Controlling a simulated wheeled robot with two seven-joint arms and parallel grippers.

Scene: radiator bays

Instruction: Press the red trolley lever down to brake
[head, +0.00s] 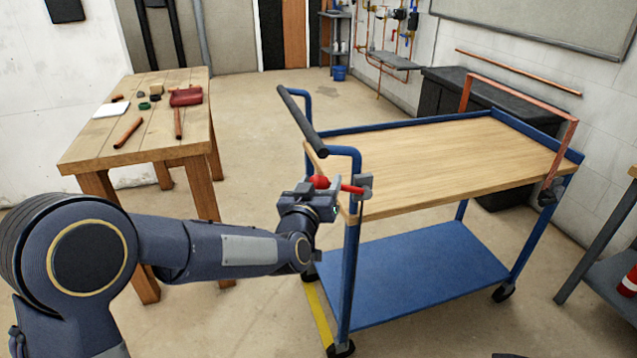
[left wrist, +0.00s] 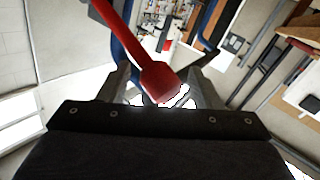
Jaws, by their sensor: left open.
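The trolley (head: 440,165) has a wooden top, a blue frame and a blue lower shelf. Its red lever (head: 350,189) is on the near left corner post, lying about level, with a red knob (head: 320,182) at its left end. My left gripper (head: 325,196) is open at the knob. In the left wrist view the red lever (left wrist: 125,45) comes down from the top left. Its knob (left wrist: 160,82) is between the fingers of my gripper (left wrist: 164,92). I cannot tell whether the fingers touch it. My right gripper is not in view.
A wooden table (head: 150,143) with small parts and a red pouch (head: 186,96) stands at the left. The trolley's black push handle (head: 301,120) rises just beyond my gripper. A grey shelf (head: 607,280) stands at the right edge. Open floor lies between table and trolley.

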